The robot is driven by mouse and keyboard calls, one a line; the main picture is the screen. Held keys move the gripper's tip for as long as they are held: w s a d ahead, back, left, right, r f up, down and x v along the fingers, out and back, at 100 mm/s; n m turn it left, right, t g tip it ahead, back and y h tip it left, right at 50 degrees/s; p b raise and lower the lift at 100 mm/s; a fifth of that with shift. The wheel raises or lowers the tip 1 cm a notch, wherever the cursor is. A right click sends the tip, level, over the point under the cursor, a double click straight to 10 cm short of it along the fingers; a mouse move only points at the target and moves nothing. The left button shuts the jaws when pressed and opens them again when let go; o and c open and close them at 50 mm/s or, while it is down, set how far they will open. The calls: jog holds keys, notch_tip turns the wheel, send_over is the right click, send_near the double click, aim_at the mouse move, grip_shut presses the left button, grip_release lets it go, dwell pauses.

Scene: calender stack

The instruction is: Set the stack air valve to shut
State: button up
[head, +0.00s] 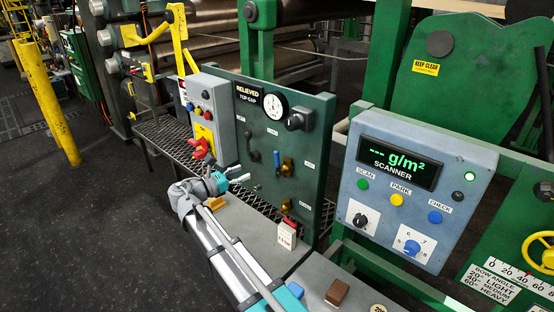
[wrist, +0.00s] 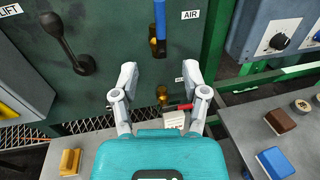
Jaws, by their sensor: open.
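The dark green valve panel (head: 260,185) carries a blue-handled lever valve (head: 276,159) with a brass body. In the wrist view the blue handle (wrist: 159,28) stands upright in the picture beside the AIR label (wrist: 190,14), its upper end cut off by the frame. My gripper (head: 243,179) is open and empty in front of the panel. In the wrist view its fingertips (wrist: 160,76) are spread below the blue handle and apart from it. A second brass valve (wrist: 162,92) with a red handle (wrist: 184,107) shows between and behind the fingers.
A black lever (wrist: 67,42) by the LIFT label is left of the blue handle. A grey control box (head: 208,118) stands left of the panel; the scanner box (head: 400,205) stands right. A grey bench (head: 245,230) with small blocks lies below. A dark mesh shelf runs behind.

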aim_at(277, 168)
jog(key=shift+w+d, duration=0.1)
jog(key=shift+d, duration=0.05)
jog(key=x, duration=1.3)
jog(key=shift+w+d, duration=0.2)
jog(key=shift+c, duration=0.3)
grip_shut()
